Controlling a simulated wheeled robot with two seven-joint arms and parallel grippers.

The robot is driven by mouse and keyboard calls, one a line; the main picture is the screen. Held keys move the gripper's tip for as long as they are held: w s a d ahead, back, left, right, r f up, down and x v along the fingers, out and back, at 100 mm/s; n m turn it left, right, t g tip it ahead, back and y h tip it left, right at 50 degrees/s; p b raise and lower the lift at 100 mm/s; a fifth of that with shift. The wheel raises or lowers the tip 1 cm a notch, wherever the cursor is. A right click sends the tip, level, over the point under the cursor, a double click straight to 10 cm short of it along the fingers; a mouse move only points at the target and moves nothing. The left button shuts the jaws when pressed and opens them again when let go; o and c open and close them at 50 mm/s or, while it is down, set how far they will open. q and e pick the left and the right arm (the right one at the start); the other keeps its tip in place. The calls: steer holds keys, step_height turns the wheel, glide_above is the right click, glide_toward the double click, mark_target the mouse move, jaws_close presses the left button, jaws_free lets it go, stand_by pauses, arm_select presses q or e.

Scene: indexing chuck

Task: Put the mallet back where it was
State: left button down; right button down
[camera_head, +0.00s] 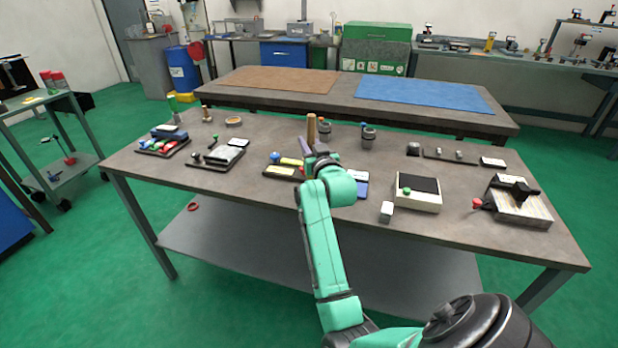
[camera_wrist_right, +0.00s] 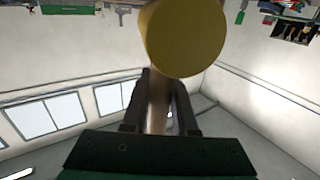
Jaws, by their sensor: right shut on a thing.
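My right gripper (camera_head: 313,152) is above the middle of the near workbench, shut on the mallet. The mallet's tan wooden part (camera_head: 311,129) stands roughly upright above the gripper in the head view. In the right wrist view the fingers (camera_wrist_right: 160,108) close on a tan shaft, and a yellow round end (camera_wrist_right: 185,38) of the mallet fills the top middle. My wrist hides part of the mallet in the head view. My left gripper is not in view.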

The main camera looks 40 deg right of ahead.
step_height(320, 180, down, 10)
steer(key=shift+r, duration=0.1)
steer(key=c, duration=0.7)
jaws_free()
steer(key=shift+s+a, duration=0.1)
